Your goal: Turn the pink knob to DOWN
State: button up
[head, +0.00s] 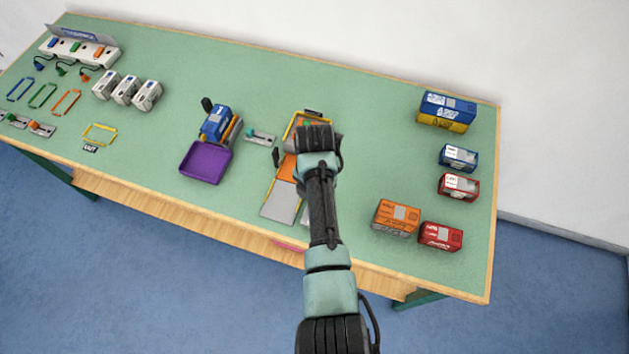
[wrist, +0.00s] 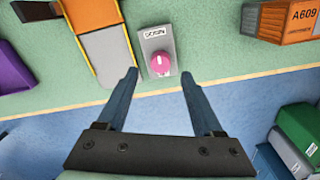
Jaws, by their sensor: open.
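The pink knob (wrist: 160,63) sits on a small grey plate (wrist: 151,45) with a white label reading DOWN at the plate's far end. A pale mark shows on top of the knob; its exact pointing is hard to tell. My gripper (wrist: 159,73) is open, its two dark fingers to the left and right of the knob in the wrist view, with gaps on both sides. Nothing is between the fingers except the knob in line of sight; I cannot tell their height over it. In the head view my arm hides the knob and the fingers.
An orange and grey ramp (wrist: 109,58) lies just left of the knob plate. An orange box (wrist: 290,22) stands to the right, beside a red box (head: 441,236). A purple tray (head: 205,163) is further left. The table's front edge (wrist: 85,105) is close to the knob.

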notch_tip(320, 180, up, 8)
jog(key=shift+r, duration=0.15)
dwell(0.6)
jog(key=w+a+r+m+t, duration=0.1)
jog(key=w+r+m+t, duration=0.35)
jog(key=r, duration=0.55)
jog(key=w+a+r+m+t+y, duration=0.1)
jog(key=w+r+m+t, duration=0.35)
jog(key=r, duration=0.65)
jog(key=w+a+r+m+t, duration=0.1)
jog(key=w+r+m+t, duration=0.35)
jog(key=r, duration=0.55)
notch_tip(320, 180, up, 12)
jog(key=s+m+t, duration=0.3)
jog(key=m+t, duration=0.2)
jog(key=s+d+r+m+t, duration=0.1)
jog(key=s+r+m+t, duration=0.3)
jog(key=s+r, duration=0.4)
jog(key=s+d+r+m+t+h, duration=0.1)
jog(key=s+d+r+m+t, duration=0.1)
jog(key=s+r+m+t, duration=0.3)
jog(key=s+r+m, duration=0.1)
jog(key=s+r, duration=0.3)
jog(key=r, duration=0.4)
jog(key=shift+s+r, duration=0.2)
jog(key=shift+s, duration=0.05)
jog(key=shift+d, duration=0.1)
